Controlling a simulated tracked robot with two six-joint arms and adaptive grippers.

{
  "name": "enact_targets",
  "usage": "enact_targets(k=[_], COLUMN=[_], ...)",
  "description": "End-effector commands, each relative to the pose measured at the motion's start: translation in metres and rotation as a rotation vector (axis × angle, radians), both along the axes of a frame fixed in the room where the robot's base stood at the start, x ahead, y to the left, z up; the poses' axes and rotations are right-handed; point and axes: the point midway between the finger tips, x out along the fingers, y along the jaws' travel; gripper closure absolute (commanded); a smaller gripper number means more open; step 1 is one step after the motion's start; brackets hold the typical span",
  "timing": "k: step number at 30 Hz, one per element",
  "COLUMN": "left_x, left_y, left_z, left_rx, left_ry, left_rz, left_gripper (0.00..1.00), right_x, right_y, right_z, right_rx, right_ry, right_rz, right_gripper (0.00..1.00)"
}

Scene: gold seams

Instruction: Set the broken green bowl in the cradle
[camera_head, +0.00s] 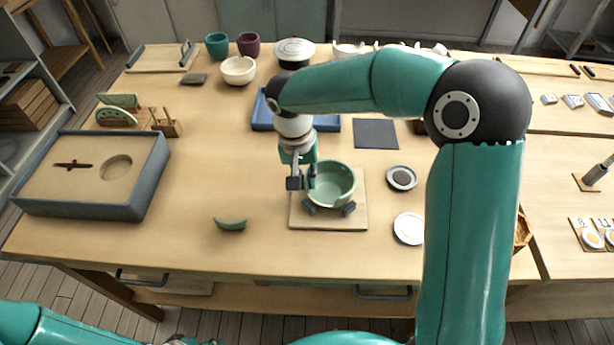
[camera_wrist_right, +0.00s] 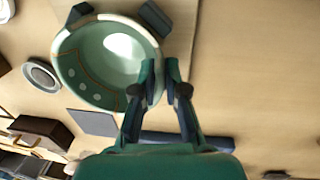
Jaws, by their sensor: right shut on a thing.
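The green bowl (camera_head: 333,186) is at the cradle, a pale wooden board (camera_head: 298,217) with dark pads (camera_head: 349,209). The bowl looks upright over the pads; I cannot tell whether its weight rests on them. The wrist view shows the bowl (camera_wrist_right: 88,68) with thin gold-brown lines inside and a pale broken edge near two pads (camera_wrist_right: 154,18). My right gripper (camera_head: 311,174) is shut on the bowl's left rim; its fingers (camera_wrist_right: 161,80) show in the wrist view. A loose green shard (camera_head: 230,224) lies left of the board. My left gripper is out of view.
A grey-walled tray (camera_head: 147,186) stands at the left, with green pieces on a rack (camera_head: 118,117) behind it. A blue tray (camera_head: 262,117) lies behind the cradle. A dark dish (camera_head: 402,178) and white dish (camera_head: 409,229) are to the right. The front-left tabletop is clear.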

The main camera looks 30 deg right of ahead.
Motion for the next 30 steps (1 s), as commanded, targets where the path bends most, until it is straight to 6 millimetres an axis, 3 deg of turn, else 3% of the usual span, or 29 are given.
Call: enact_targets(k=[12,13,17,24,28,30], left_x=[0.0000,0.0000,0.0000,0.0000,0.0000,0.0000], left_y=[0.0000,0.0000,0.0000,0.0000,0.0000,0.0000], left_z=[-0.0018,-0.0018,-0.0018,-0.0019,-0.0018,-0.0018], left_rx=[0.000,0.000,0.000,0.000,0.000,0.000], left_ry=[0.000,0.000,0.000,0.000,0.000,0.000], left_rz=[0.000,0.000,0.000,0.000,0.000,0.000], left_gripper=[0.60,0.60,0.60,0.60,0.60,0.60], right_x=[0.0000,0.0000,0.0000,-0.0001,-0.0001,-0.0001], right_y=[0.0000,0.0000,0.0000,0.0000,0.0000,0.0000], right_z=[-0.0019,-0.0019,-0.0019,-0.0024,-0.0023,-0.0023], right_rx=[0.000,0.000,0.000,0.001,0.001,0.000], right_ry=[0.000,0.000,0.000,0.001,0.001,0.000], right_rz=[0.000,0.000,0.000,0.000,0.000,0.000], right_gripper=[1.00,0.84,0.62,0.58,0.36,0.34])
